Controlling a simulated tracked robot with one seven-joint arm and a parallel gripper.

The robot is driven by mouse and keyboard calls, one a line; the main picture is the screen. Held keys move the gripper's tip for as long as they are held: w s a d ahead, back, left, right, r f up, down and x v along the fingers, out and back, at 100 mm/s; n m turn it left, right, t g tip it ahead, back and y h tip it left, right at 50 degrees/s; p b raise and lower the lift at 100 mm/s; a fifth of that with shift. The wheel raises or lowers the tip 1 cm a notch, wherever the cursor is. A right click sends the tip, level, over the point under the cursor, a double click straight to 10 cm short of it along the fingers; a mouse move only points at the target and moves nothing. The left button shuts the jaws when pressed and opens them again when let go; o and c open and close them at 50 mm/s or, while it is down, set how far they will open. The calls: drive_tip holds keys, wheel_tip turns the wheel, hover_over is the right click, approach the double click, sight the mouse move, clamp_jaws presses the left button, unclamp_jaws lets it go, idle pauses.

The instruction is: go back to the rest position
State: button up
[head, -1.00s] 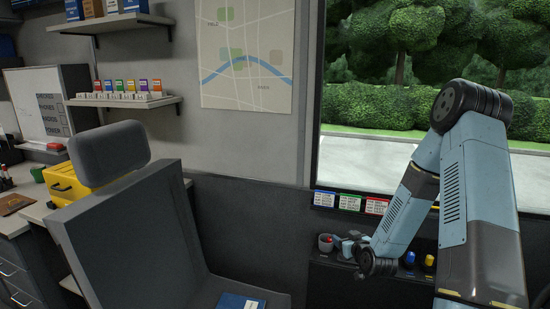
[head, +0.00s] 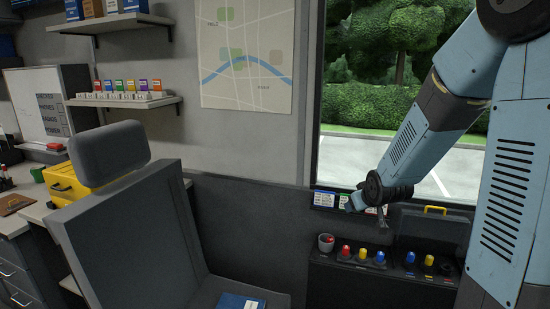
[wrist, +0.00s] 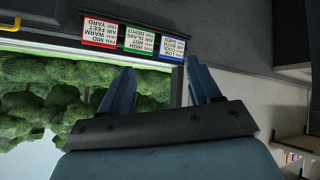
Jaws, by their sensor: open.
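My gripper (head: 366,207) hangs in front of the window's lower edge, above the dark ledge (head: 330,278) with the cup and knobs. It also shows in the wrist view (wrist: 163,78), where its two blue fingers stand apart with nothing between them. My arm is bent, its forearm sloping down to the left across the window. In the head view the gripper partly covers the red, green and blue label cards (head: 324,199).
A grey cup (head: 326,243) with something red in it stands on the ledge beside several coloured knobs (head: 363,254). A dark case (head: 427,232) with a yellow handle stands behind them. A grey seat (head: 150,235) fills the left foreground. A map (head: 246,53) hangs on the wall.

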drive_tip(key=s+r+m+g, duration=0.1)
drive_tip(key=s+r, duration=0.4)
drive_tip(key=s, duration=0.4)
drive_tip(key=s+a+r+m+g, duration=0.1)
drive_tip(key=s+r, duration=0.4)
drive_tip(key=s, duration=0.5)
drive_tip(key=s+a+r+m+g, duration=0.1)
drive_tip(key=s+r, duration=0.4)
drive_tip(key=s, duration=0.5)
drive_tip(key=shift+r+g, duration=0.35)
drive_tip(key=shift+g, duration=0.15)
